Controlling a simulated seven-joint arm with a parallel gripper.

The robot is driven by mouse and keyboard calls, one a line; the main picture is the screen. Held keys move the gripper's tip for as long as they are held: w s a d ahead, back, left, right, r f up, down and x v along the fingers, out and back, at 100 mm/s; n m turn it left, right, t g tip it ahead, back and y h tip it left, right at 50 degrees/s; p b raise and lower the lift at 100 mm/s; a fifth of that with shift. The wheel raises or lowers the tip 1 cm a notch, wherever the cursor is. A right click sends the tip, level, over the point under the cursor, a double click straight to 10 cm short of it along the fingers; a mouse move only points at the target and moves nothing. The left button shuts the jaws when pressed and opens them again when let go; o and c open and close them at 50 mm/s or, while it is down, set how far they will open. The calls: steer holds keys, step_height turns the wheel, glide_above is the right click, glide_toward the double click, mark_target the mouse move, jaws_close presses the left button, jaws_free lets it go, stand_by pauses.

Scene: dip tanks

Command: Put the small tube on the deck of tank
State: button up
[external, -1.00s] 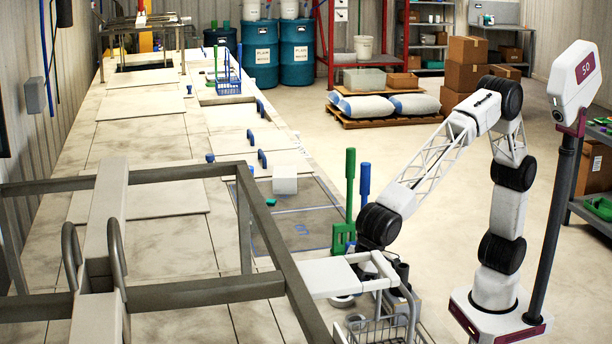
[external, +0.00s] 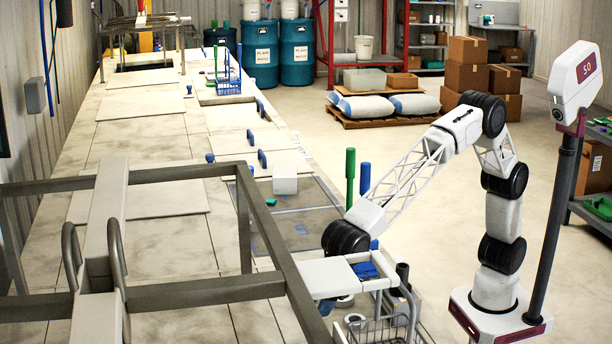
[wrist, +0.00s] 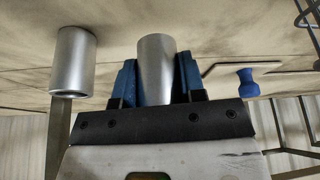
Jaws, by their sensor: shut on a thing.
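In the wrist view my gripper (wrist: 156,84) has its blue fingers closed on the sides of a plain silver tube (wrist: 155,62). A second silver tube (wrist: 73,62) stands apart to the left in that view. I cannot tell from the pictures which tube is the smaller. In the external view my black wrist joint is above the near right edge of the pale tank deck (external: 165,258), and the fingers and held tube cannot be made out there.
A grey metal frame (external: 205,290) crosses the near deck. A wire basket (external: 375,328) is at the front. A blue knob (wrist: 247,83) shows in the wrist view.

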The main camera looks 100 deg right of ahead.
steer(key=shift+w+a+f, duration=0.1)
steer(key=shift+w+a, duration=0.2)
steer(key=shift+w, duration=0.3)
steer(key=shift+w+a, duration=0.3)
steer(key=shift+w, duration=0.35)
steer(key=shift+w+a+f, duration=0.1)
steer(key=shift+w+a, duration=0.2)
steer(key=shift+w, duration=0.3)
steer(key=shift+f, duration=1.7)
steer(key=shift+f, duration=0.1)
steer(key=o, duration=1)
steer(key=v, duration=1.2)
